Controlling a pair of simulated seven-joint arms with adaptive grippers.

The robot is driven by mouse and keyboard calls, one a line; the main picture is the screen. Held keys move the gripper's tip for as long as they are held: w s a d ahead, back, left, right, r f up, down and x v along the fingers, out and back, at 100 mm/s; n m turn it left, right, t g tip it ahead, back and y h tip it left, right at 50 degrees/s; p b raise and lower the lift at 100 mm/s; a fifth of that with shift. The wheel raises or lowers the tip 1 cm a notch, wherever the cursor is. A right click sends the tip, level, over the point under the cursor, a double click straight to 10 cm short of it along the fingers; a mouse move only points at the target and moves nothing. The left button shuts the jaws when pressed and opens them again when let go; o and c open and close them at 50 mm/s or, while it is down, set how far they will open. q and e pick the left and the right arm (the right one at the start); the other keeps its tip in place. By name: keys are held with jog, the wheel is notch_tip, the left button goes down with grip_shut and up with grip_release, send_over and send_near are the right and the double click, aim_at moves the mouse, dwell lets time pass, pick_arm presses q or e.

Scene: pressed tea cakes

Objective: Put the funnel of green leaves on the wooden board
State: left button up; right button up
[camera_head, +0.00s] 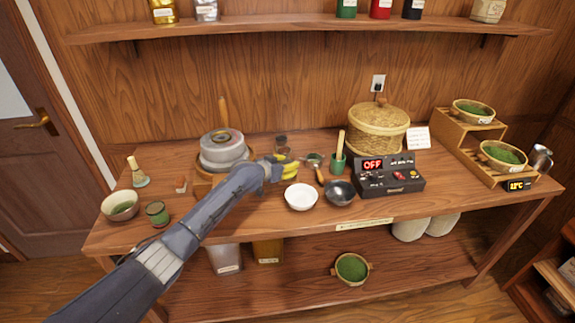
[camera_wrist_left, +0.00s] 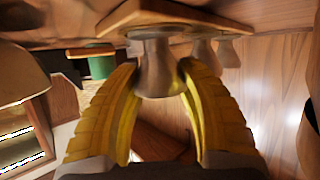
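My left gripper (camera_head: 289,168) has yellow fingers and is over the middle of the table. In the left wrist view its fingers (camera_wrist_left: 158,72) stand on either side of a grey spout-shaped piece (camera_wrist_left: 157,80) below a wooden plate (camera_wrist_left: 190,16). The fingertips are close to its sides; whether they grip it is unclear. A small round vessel with a green tint (camera_head: 314,158) lies just right of the gripper; I cannot tell whether it is the funnel of leaves. I cannot clearly pick out the wooden board. My right gripper is out of view.
A white bowl (camera_head: 301,197), a dark bowl (camera_head: 340,193) and a control box (camera_head: 391,178) stand close right of the gripper. A round stone-grey press (camera_head: 222,148) stands left.

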pick_arm(q)
jog(key=o, duration=0.5)
jog(key=shift+c, duration=0.2)
jog(key=shift+r, duration=0.2)
jog(key=shift+v, duration=3.75)
